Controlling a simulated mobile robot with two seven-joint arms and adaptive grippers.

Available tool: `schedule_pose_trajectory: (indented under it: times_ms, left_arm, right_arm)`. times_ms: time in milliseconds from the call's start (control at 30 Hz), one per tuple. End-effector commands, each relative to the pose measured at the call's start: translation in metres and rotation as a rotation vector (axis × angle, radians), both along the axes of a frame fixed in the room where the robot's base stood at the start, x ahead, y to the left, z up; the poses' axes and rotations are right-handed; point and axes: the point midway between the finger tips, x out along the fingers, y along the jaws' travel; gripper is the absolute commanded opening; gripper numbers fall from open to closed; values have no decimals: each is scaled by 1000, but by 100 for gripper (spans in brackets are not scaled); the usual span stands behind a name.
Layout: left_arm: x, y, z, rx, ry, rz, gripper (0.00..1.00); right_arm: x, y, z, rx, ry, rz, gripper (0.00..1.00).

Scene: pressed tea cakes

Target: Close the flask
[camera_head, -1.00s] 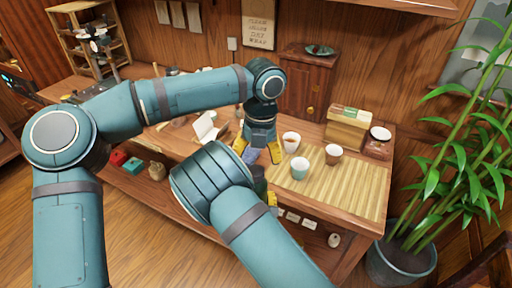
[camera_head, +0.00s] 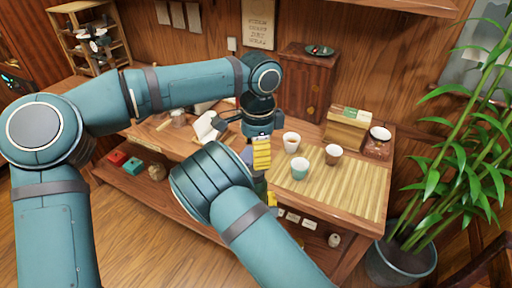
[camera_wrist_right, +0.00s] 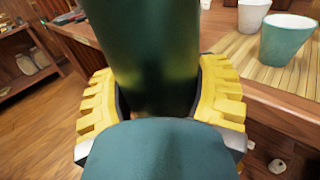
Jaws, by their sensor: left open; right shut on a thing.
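The flask (camera_wrist_right: 155,60) is a dark green cylinder standing between the yellow finger pads of my right gripper (camera_wrist_right: 158,98), which is shut on it. Its top is cut off in the right wrist view. In the head view only a small dark part of the flask (camera_head: 258,186) shows beside my right forearm, which hides the rest and most of the right gripper. My left gripper (camera_head: 259,158) is open just above the flask, fingers down and seen side-on. I cannot make out a lid or whether the flask's mouth is covered.
A wooden box (camera_head: 346,132) and a jar (camera_head: 378,143) stand behind. A potted plant (camera_head: 400,262) is at the right.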

Motion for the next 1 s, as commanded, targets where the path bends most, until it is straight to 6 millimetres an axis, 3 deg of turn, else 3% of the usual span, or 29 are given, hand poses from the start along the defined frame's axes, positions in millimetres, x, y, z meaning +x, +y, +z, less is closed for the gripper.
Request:
schedule_pose_trajectory:
  times_ms: [300, 500, 1000]
  left_arm:
    - [0, 1, 6, -10, -22, 562, 71]
    - [1, 1, 8, -16, -27, 789, 71]
    - [1, 1, 8, -18, -28, 867, 71]
  right_arm:
    - [0, 0, 1, 0, -2, 0, 0]
    - [0, 0, 1, 0, -2, 0, 0]
    - [0, 0, 1, 0, -2, 0, 0]
